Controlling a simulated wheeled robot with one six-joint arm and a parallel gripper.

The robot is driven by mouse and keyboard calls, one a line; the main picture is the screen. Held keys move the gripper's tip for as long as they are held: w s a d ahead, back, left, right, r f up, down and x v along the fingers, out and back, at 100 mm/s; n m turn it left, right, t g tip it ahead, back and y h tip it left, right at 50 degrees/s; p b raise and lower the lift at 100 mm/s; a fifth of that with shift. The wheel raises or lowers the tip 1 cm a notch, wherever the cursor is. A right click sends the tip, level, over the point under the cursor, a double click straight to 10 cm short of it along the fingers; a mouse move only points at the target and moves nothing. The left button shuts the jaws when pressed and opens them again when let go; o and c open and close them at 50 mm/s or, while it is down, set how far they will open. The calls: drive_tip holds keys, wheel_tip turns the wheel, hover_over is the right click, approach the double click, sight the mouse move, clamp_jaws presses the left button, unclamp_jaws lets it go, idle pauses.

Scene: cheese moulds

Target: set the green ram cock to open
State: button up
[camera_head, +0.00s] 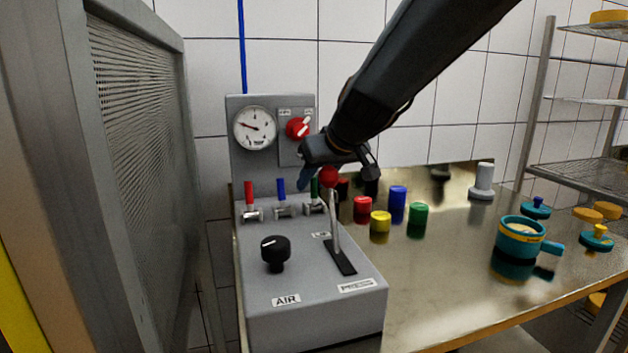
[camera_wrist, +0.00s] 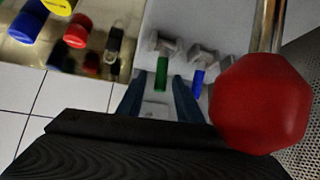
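The green ram cock (camera_head: 314,188) is the rightmost of three cocks on the grey press console. Its handle stands upright above a metal valve body, partly behind my gripper and the red lever ball. In the wrist view the green handle (camera_wrist: 162,74) lies between my two blue fingertips, with a gap on each side. My gripper (camera_head: 306,177) is open and pointed down at the console; its fingers also show in the wrist view (camera_wrist: 160,85). I cannot tell whether the fingers are level with the handle.
The red ball (camera_wrist: 260,103) of the press lever (camera_head: 336,225) is close beside my gripper. The blue cock (camera_head: 281,190) and red cock (camera_head: 249,195) stand to the left. A black knob (camera_head: 275,250) is in front. Coloured cylinders stand on the steel table (camera_head: 440,270) to the right.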

drive_tip(key=v, duration=0.7)
drive_tip(key=shift+s+r, duration=0.2)
drive_tip(key=shift+r, duration=0.05)
